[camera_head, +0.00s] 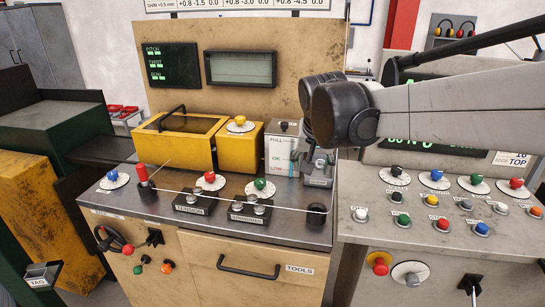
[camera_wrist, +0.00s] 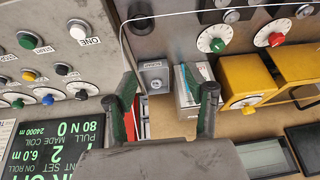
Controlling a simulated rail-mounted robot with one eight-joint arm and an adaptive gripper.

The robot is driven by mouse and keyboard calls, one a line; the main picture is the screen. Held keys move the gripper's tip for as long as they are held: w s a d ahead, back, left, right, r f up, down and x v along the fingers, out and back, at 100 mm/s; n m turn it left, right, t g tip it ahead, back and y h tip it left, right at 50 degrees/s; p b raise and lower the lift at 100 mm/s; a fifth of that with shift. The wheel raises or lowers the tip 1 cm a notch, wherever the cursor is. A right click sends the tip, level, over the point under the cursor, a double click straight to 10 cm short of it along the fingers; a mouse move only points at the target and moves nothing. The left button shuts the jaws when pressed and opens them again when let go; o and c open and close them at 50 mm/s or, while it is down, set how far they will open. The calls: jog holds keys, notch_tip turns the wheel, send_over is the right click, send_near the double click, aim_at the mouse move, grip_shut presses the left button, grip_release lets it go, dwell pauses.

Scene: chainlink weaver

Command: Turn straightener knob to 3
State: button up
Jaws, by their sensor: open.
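A green knob (camera_head: 260,184) on a white dial sits on the grey bench top, behind a dark labelled block (camera_head: 250,208) with silver rollers. The label is too small to read surely, and I cannot tell the dial's setting. The green knob also shows in the wrist view (camera_wrist: 217,45), right of my gripper. A red knob (camera_head: 210,178) on a similar dial stands to its left, behind another labelled block (camera_head: 192,203). My gripper (camera_wrist: 160,78) is open and empty, above the back right of the bench, apart from the green knob. In the head view my wrist largely hides it.
A yellow box (camera_head: 185,148) and a smaller one with a yellow knob (camera_head: 239,121) stand behind the dials. A white level-marked container (camera_head: 283,150) stands near my gripper. A thin wire (camera_head: 225,196) crosses the bench front. A button panel (camera_head: 440,220) is to the right.

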jog(key=w+a+f+p, duration=0.2)
jog(key=w+a, duration=0.6)
jog(key=a, duration=0.1)
jog(key=p, duration=0.2)
send_near(260, 181)
jog(key=shift+m+g+h, duration=0.3)
jog(key=shift+m, duration=0.1)
jog(key=x, duration=1)
jog(key=shift+w+a+r, duration=0.15)
jog(key=shift+w+a, duration=0.1)
jog(key=shift+a, duration=0.05)
jog(key=c, duration=1.1)
